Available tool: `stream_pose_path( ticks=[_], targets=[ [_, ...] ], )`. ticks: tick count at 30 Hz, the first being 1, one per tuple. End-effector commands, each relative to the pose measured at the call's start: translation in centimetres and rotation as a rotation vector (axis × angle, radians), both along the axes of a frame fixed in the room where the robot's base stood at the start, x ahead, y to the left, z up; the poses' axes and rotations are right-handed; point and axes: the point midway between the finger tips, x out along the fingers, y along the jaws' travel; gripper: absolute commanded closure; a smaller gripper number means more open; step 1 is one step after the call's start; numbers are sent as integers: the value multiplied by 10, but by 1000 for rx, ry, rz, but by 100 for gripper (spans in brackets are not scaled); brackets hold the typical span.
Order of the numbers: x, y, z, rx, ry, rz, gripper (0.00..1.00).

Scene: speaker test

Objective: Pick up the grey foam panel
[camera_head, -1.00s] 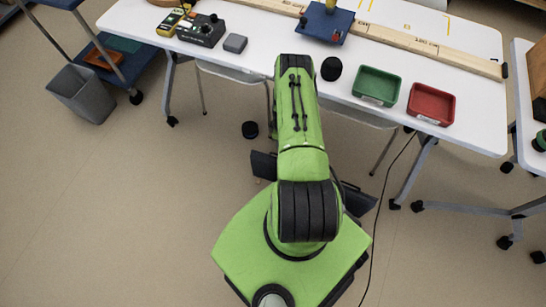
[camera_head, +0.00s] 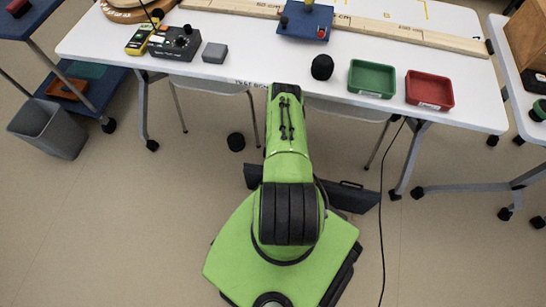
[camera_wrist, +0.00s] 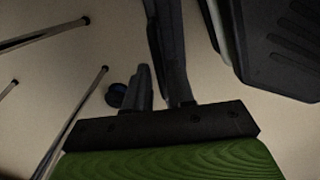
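A small grey block (camera_head: 214,53) lies on the white table, left of my arm and right of a black control box. It is the only small grey piece I see there; I cannot tell for sure that it is the foam panel. My green arm points toward the table, and its far end hides my gripper in the head view. In the wrist view, dark finger-like parts (camera_wrist: 160,80) stand out from a black bracket. Their gap is unclear, and no grey block shows there.
The white table (camera_head: 120,40) also holds a black control box (camera_head: 174,42), a yellow meter (camera_head: 140,40), a black round thing (camera_head: 322,67), a green tray (camera_head: 372,79) and a red tray (camera_head: 430,90). A dark flat case-like thing (camera_head: 350,194) is on the floor beside my arm.

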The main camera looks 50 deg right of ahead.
Motion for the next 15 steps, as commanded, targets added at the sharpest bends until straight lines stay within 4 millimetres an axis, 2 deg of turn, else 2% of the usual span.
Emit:
stream_pose_path(
  ticks=[1,4,15],
  targets=[
    [0,0,0,0,0,0,85],
    [0,0,0,0,0,0,100],
    [0,0,0,0,0,0,100]
  ],
)
